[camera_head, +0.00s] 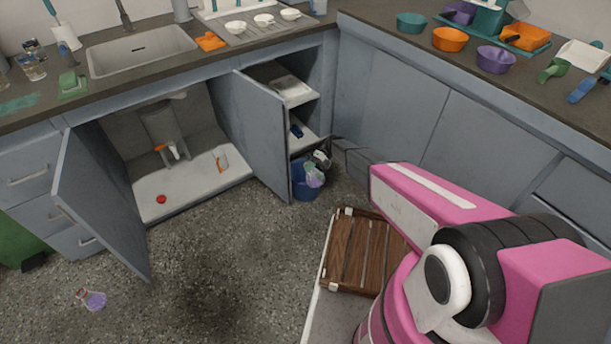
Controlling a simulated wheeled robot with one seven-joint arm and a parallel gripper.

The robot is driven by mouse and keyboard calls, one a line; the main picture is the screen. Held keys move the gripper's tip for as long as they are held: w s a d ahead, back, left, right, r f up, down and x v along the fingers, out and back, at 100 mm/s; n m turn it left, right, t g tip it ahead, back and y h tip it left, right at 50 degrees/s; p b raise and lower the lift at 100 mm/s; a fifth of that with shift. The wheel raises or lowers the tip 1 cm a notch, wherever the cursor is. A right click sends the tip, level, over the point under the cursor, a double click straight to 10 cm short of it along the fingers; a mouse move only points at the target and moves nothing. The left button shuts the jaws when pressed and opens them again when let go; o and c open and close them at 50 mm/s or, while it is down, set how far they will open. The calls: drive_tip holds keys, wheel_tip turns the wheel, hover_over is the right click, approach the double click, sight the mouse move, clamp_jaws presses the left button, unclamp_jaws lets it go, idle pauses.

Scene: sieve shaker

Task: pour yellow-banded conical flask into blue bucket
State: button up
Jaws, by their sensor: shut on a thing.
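My gripper (321,158) is at the end of my pink arm, near the open right cabinet door. It is shut on a small conical flask (314,178), which looks pale green and purple. The flask hangs tilted over or just in front of the blue bucket (305,190), which stands on the floor at the cabinet's foot. Flask and gripper hide part of the bucket's rim and its inside. The flask's band colour is too small to tell, and I cannot see whether anything is flowing out.
Another flask with purple contents (92,299) is on the floor at the lower left. Two cabinet doors (98,205) (262,137) stand open. A wooden slatted crate (350,255) is near my arm. Bowls (450,39) stand on the right counter. The middle floor is clear.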

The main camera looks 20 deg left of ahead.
drive_tip(key=shift+w+r+g, duration=0.1)
drive_tip(key=shift+r+g, duration=0.15)
drive_tip(key=shift+g, duration=0.05)
idle(0.9)
drive_tip(key=shift+a+f+m, duration=0.1)
drive_tip(key=shift+m, duration=0.2)
idle(0.3)
